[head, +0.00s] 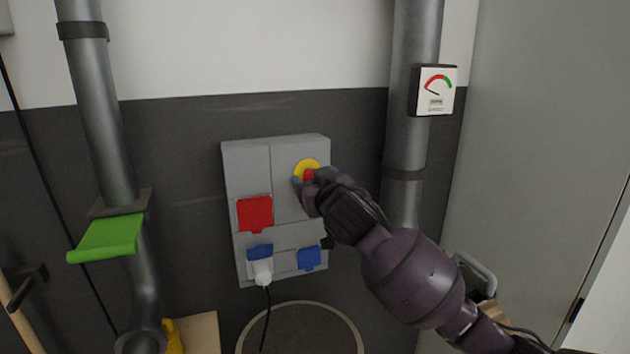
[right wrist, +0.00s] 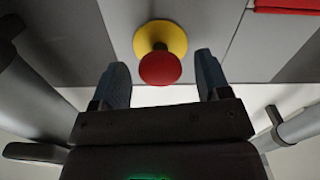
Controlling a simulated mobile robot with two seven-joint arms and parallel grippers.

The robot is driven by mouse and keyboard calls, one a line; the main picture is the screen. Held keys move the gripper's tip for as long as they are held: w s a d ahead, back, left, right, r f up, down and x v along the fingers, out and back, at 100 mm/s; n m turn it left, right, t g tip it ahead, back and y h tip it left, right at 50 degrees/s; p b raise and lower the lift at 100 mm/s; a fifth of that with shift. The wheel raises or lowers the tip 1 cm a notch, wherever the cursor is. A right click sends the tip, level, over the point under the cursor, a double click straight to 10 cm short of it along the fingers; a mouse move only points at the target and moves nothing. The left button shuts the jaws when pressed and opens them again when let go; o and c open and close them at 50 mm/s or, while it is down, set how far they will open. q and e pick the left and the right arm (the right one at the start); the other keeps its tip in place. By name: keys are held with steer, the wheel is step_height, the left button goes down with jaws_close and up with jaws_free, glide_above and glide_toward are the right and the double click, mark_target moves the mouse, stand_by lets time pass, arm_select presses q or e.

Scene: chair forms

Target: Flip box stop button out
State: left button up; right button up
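A grey wall box (head: 284,236) carries a red stop button (head: 309,174) on a yellow round plate (head: 306,165) at its upper right. My right gripper (head: 308,184) is at the button and hides part of it in the head view. In the right wrist view, the red button (right wrist: 160,69) on its yellow plate (right wrist: 152,35) stands out from the box, beyond and between the two blue fingertips. The right gripper (right wrist: 160,78) is open, with a gap on each side of the button. My left gripper is not in view.
The box also has a red cover (head: 255,214), a blue cover (head: 309,258) and a white plug (head: 263,272) with a hanging black cable. A pipe with a gauge (head: 434,90) stands at right. A green lever (head: 106,238) sticks out at left.

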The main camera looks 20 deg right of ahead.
steer(key=s, duration=1)
steer(key=shift+s+d+b, duration=0.2)
steer(key=shift+s+b, duration=0.15)
steer(key=shift+b, duration=0.05)
